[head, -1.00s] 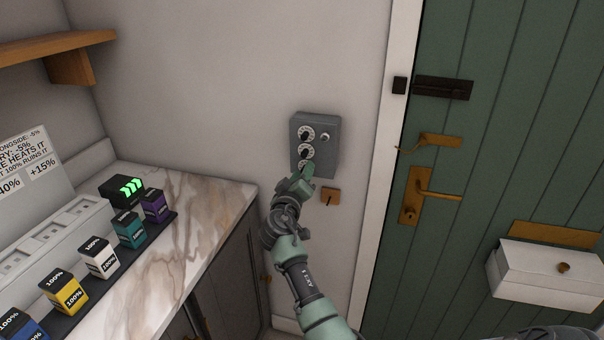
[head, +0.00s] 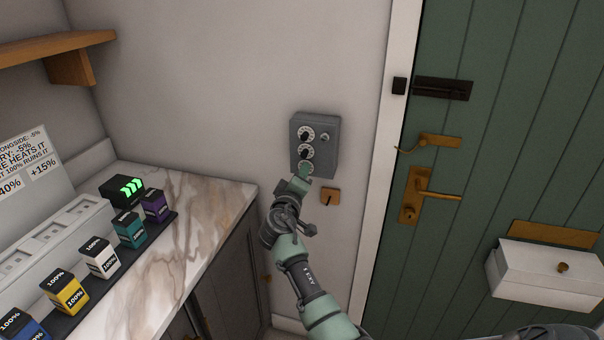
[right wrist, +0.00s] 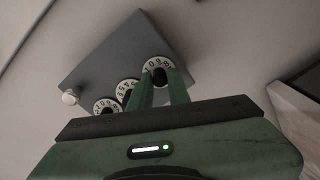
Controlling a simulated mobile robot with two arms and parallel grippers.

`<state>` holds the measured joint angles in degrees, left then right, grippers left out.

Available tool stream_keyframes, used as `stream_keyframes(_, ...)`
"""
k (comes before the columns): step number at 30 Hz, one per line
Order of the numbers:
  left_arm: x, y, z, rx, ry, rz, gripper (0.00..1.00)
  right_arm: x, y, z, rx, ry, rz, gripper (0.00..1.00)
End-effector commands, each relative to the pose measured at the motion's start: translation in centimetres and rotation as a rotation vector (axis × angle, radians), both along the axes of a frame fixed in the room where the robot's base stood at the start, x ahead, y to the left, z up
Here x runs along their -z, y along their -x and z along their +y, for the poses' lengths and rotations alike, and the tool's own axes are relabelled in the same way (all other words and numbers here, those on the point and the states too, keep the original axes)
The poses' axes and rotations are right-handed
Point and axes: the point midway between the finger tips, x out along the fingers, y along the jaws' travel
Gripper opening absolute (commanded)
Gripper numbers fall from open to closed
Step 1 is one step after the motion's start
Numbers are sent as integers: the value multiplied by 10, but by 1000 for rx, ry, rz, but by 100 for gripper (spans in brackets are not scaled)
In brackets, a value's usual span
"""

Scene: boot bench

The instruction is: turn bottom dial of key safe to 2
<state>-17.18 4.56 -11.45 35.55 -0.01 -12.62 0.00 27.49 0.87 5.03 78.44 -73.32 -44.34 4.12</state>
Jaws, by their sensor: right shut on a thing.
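The grey key safe (head: 329,152) is on the wall left of the door, with three white-ringed dials in a column and a round knob at upper right. My right gripper (head: 303,178) reaches up from below to the bottom dial (head: 307,168). In the right wrist view, my two green fingers are closed on the black centre of the bottom dial (right wrist: 150,66). Its ring carries digits, too small and partly covered to read surely. The middle dial (right wrist: 120,90) and top dial (right wrist: 104,106) are free of the fingers. My left gripper is out of view.
A small wooden plate with a dark hook (head: 331,196) is just below the safe. The green door (head: 490,130) with brass handles is to the right. A marble counter (head: 200,215) with several coloured blocks stands at left.

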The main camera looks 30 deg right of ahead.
Motion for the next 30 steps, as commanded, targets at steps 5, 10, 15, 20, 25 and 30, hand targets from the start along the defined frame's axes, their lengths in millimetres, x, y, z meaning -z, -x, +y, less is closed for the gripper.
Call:
stream_keyframes(5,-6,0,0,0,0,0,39,0,0,0,0,84,101,0)
stream_keyframes(10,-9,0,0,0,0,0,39,0,0,0,0,148,178,0)
stream_keyframes(15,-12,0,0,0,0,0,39,0,0,1,-1,190,227,0)
stream_keyframes(20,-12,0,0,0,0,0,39,1,0,1,0,211,252,0)
stream_keyframes(25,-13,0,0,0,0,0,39,1,0,1,-1,216,258,0)
stream_keyframes(30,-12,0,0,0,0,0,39,1,0,1,-1,216,258,0)
